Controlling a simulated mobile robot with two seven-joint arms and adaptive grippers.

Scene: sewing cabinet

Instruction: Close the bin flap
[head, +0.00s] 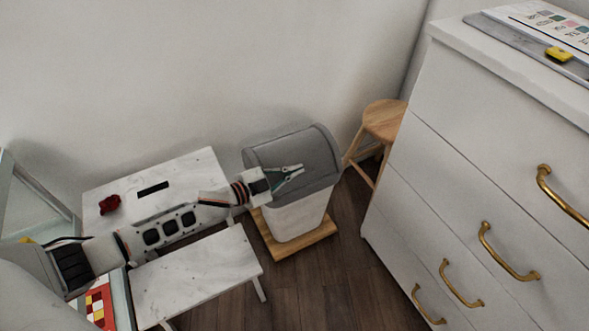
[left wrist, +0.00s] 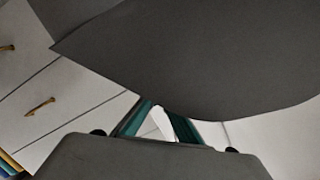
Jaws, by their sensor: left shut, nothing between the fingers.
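The bin (head: 298,220) has a white tapered body and a grey domed lid (head: 275,131). It stands upright on a wooden board. The grey flap (head: 318,151) is at the front of the lid; how far it stands open is hard to tell in the head view. My left gripper (head: 302,169) is shut and empty, in front of the lid at the flap. In the left wrist view a large dark grey panel (left wrist: 200,55), seemingly the flap, fills the top, close to the fingertips (left wrist: 160,108). Contact cannot be told. My right gripper is not in view.
A white dresser (head: 470,170) with brass handles stands at the right. A wooden stool (head: 385,120) is behind the bin's right side. A white table (head: 110,180) with a red item (head: 109,204) and a white bench (head: 200,275) are at the left, under my left arm.

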